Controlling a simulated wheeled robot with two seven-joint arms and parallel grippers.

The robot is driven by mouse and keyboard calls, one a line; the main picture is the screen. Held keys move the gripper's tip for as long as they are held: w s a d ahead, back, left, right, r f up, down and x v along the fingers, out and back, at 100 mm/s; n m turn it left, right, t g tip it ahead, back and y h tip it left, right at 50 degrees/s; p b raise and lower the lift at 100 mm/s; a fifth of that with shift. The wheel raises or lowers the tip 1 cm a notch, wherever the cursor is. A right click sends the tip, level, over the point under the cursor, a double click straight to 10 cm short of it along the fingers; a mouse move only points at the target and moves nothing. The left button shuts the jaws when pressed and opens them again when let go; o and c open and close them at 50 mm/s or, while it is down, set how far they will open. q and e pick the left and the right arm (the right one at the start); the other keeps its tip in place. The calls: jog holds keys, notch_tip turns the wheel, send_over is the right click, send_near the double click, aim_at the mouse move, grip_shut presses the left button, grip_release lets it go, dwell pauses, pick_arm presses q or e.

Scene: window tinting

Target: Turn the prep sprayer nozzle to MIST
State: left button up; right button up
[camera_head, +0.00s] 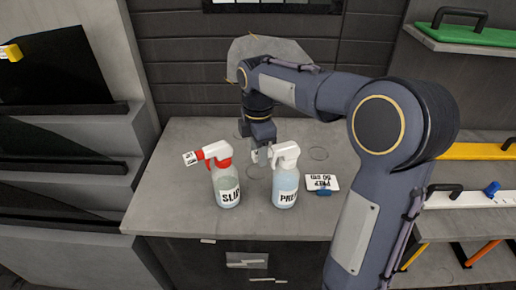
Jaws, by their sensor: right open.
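The prep sprayer (285,190) stands upright on the grey counter, a clear bottle of bluish liquid with a white trigger head and a label reading "PRE". Its nozzle setting cannot be read. My right gripper (262,158) reaches down from behind, just left of the prep sprayer's white head, with its fingers apart. Whether a finger touches the head cannot be told. A second sprayer (227,188) labelled "SLIP", with a red and white head, stands to the left of the gripper. My left gripper is out of view.
A small label card (322,182) on a blue holder stands right of the prep sprayer. The counter (170,215) is clear at its front and left. My right arm covers the right side. Shelves with coloured tools (475,152) are at right.

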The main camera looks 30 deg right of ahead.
grip_shut()
jog(key=shift+s+f+t+b, duration=0.15)
jog(key=shift+t+b, duration=0.25)
jog(key=shift+b, duration=0.4)
jog(key=shift+s+a+f+t+h+b, duration=0.1)
jog(key=shift+s+f+t+h+b, duration=0.3)
jog(key=shift+t+b, duration=4.2)
jog(key=shift+s+f+t+h+b, duration=0.45)
jog(key=shift+t+b, duration=0.6)
jog(key=shift+b, duration=7.1)
jog(key=shift+s+a+f+t+h+b, duration=0.15)
jog(key=shift+t+h+b, duration=0.4)
jog(key=shift+t+b, duration=4.05)
jog(key=g+b, duration=0.3)
jog(key=shift+d+g, duration=0.1)
jog(key=shift+g, duration=0.15)
grip_release()
